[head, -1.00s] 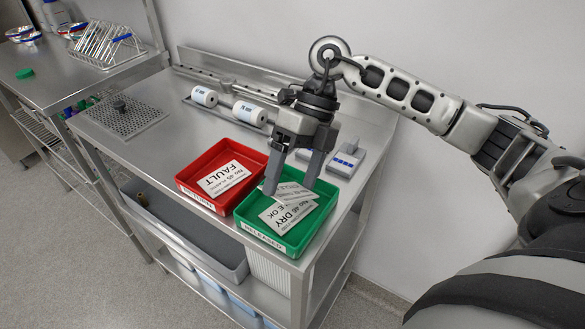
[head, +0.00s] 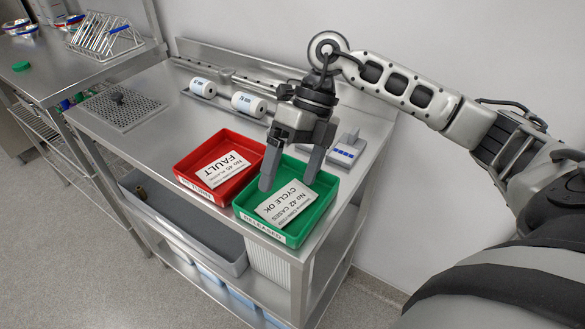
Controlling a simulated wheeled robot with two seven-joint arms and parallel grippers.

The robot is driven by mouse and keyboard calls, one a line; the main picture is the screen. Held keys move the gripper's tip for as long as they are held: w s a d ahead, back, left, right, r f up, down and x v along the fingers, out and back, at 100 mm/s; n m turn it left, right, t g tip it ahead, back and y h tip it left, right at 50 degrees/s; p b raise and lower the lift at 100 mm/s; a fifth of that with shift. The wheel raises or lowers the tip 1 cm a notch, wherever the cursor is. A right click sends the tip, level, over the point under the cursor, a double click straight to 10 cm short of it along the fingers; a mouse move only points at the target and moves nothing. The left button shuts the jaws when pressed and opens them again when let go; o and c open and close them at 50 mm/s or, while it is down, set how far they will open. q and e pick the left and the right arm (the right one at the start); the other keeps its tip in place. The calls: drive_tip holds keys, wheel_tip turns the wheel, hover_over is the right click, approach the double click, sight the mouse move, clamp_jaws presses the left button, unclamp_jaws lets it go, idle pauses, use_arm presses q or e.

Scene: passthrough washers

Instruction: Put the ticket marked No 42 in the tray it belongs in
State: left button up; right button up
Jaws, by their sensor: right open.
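The ticket marked No 42 (head: 286,203) is white, reads "CASES" and "CYCLE OK", and lies in the green tray (head: 298,236) at the front right of the steel bench. No other ticket shows in that tray; whether one lies beneath is hidden. My right gripper (head: 287,184) points down over the back of the green tray, fingers apart and empty, close behind the ticket. The red tray (head: 206,194) stands just left of the green one and holds a white ticket (head: 222,168) reading "FAULT". My left gripper is not in view.
Two white label rolls (head: 249,104) lie on a holder behind the trays. A grey device with blue marks (head: 346,146) sits right of my gripper. A perforated mat (head: 120,107) is at the bench's left. Bare steel lies between mat and red tray.

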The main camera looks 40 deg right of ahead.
drive_tip(key=shift+d+f, duration=0.1)
drive_tip(key=shift+d, duration=0.1)
drive_tip(key=v, duration=1.6)
drive_tip(key=shift+a, duration=0.2)
